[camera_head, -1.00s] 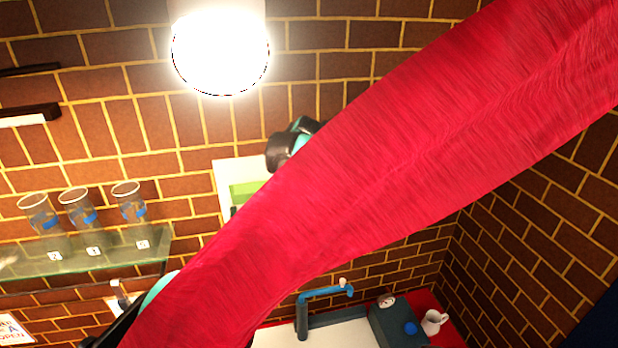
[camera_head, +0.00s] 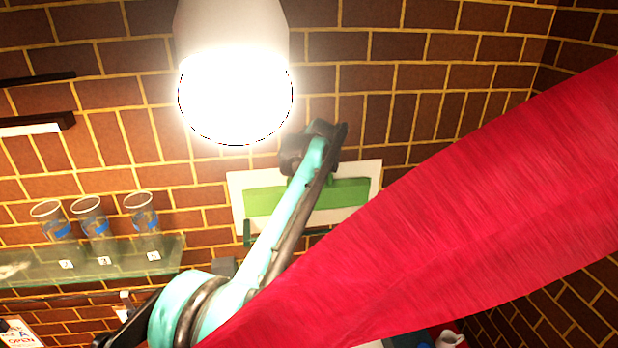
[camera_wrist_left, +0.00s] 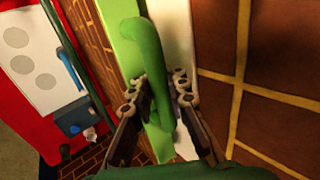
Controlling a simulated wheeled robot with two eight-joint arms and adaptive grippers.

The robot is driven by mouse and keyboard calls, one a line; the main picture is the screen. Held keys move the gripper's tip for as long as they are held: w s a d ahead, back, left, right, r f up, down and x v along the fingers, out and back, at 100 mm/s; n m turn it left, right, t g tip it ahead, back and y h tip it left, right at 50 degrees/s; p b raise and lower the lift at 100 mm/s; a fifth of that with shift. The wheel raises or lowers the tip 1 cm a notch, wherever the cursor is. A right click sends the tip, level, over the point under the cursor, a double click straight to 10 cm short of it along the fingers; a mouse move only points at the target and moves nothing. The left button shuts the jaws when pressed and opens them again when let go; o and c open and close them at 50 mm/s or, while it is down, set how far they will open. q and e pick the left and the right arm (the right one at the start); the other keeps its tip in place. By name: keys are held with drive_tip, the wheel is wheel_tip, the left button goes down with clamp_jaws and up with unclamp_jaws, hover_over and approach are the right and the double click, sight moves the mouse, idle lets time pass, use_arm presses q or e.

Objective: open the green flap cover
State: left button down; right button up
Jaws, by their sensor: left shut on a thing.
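The green flap cover (camera_head: 345,192) is on a white panel (camera_head: 240,205) on the brick wall, in the middle of the head view. My teal left arm crosses in front of part of it. In the left wrist view the flap (camera_wrist_left: 123,50) runs up the middle, with a thick green handle (camera_wrist_left: 152,50) standing off it. My left gripper (camera_wrist_left: 161,92) has one finger on each side of the handle and is shut on it. The fingertips are hidden in the head view. My right gripper is not in view.
A large red sheet-like thing (camera_head: 480,215) crosses the right of the head view and hides what is behind it. A bright lamp (camera_head: 235,95) hangs above. Several glasses, one of them a glass (camera_head: 142,212), stand on a glass shelf (camera_head: 110,262) at left.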

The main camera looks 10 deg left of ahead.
use_arm(q)
drive_tip(key=shift+r, duration=0.15)
drive_tip(key=c, duration=1.6)
unclamp_jaws()
drive_tip(key=shift+o, duration=0.7)
drive_tip(key=shift+s+r, duration=0.15)
drive_tip(key=shift+s, duration=0.3)
drive_tip(key=shift+d+r, duration=0.1)
drive_tip(key=v, duration=1.2)
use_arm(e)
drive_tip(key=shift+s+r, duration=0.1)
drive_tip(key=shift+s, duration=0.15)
use_arm(q)
drive_tip(key=shift+s, duration=0.1)
drive_tip(key=s+a+f+n+b, duration=0.3)
drive_tip(key=s+f+b, duration=0.9)
drive_tip(key=f, duration=1)
drive_tip(key=s+a+f+n+h+b, duration=0.1)
drive_tip(key=s+a+f+n+b, duration=0.2)
drive_tip(key=f, duration=1.9)
drive_tip(key=s+a+f+n+h+b, duration=0.1)
drive_tip(key=s+a+f+n+b, duration=0.2)
drive_tip(key=s+f+n+b, duration=0.5)
drive_tip(key=s+f+b, duration=1.2)
drive_tip(key=f+b, duration=0.2)
drive_tip(key=b, duration=0.2)
drive_tip(key=shift+s, duration=0.3)
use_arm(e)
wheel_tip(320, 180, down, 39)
